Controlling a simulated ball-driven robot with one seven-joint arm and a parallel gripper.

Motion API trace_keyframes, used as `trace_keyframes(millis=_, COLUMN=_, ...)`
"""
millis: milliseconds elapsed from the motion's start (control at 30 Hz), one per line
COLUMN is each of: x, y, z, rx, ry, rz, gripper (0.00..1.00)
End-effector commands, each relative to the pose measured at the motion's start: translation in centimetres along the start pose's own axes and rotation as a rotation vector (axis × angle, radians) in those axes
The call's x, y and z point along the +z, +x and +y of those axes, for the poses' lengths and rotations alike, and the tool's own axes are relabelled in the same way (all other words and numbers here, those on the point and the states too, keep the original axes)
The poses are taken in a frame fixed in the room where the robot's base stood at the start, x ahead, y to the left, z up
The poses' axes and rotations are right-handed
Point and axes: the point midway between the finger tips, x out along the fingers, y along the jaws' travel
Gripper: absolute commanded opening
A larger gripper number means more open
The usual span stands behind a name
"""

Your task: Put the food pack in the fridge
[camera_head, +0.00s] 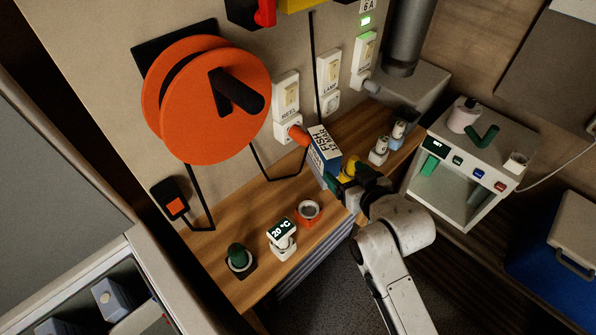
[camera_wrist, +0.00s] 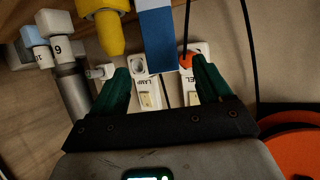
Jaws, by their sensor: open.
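The food pack (camera_head: 322,152) is a blue and white box with FISH lettering, standing at the back of the wooden counter near the wall. My gripper (camera_head: 338,176) is beside it in the head view, partly hidden by my wrist. In the wrist view my gripper (camera_wrist: 160,78) has its green fingers apart, with nothing clearly held between them. A blue block (camera_wrist: 157,40), probably the pack, shows beyond the fingertips; contact cannot be told. The likely fridge (camera_head: 140,262) is a pale cabinet at lower left, cut off by the frame, with grey-blue packs (camera_head: 112,298) inside.
A yellow object (camera_wrist: 110,32) is close to the left finger. Labelled containers (camera_wrist: 45,45) stand farther left. An orange reel (camera_head: 205,98) with a black cable hangs on the wall. A blue cooler (camera_head: 560,255) stands right.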

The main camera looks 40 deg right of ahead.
Motion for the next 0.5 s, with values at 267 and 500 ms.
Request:
trace_keyframes(millis=267, x=-0.2, y=4.0, z=0.0, rx=0.0, ry=0.0, rz=0.001, gripper=0.78)
trace_keyframes(millis=500, x=-0.2, y=5.7, z=0.0, rx=0.0, ry=0.0, rz=-0.001, gripper=0.78)
